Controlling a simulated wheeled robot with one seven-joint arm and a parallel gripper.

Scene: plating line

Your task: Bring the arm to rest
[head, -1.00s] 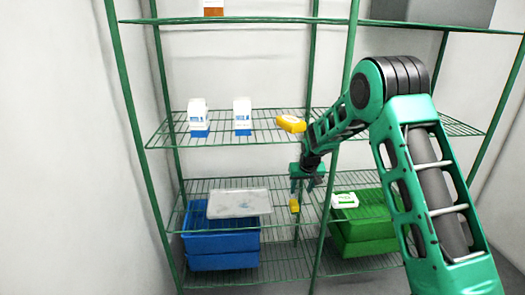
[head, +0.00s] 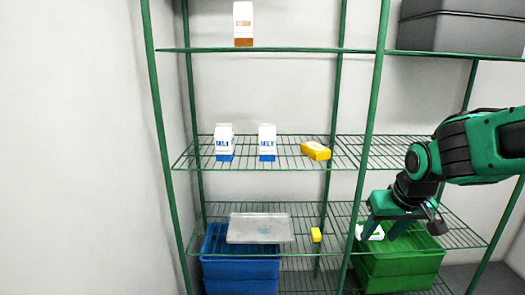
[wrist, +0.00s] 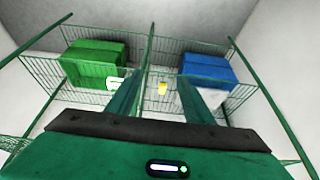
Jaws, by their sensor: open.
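My gripper (head: 383,228) is at the right in the head view, in front of the lower right part of the green wire shelving, pointing down. Its jaws are apart and nothing shows between them. In the wrist view my gripper (wrist: 165,92) has its two fingers spread, with the shelf beyond. My green and black arm comes in from the right edge. A white item with a green mark (head: 368,232) lies by the green crate, partly hidden by a finger.
Two milk cartons (head: 224,143) (head: 267,143) and a yellow block (head: 316,151) stand on the middle shelf. Below are a clear tray (head: 259,228), a small yellow block (head: 316,235), a blue crate (head: 240,270) and a green crate (head: 400,268). Above are an orange-white carton (head: 243,24) and a grey bin (head: 460,27).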

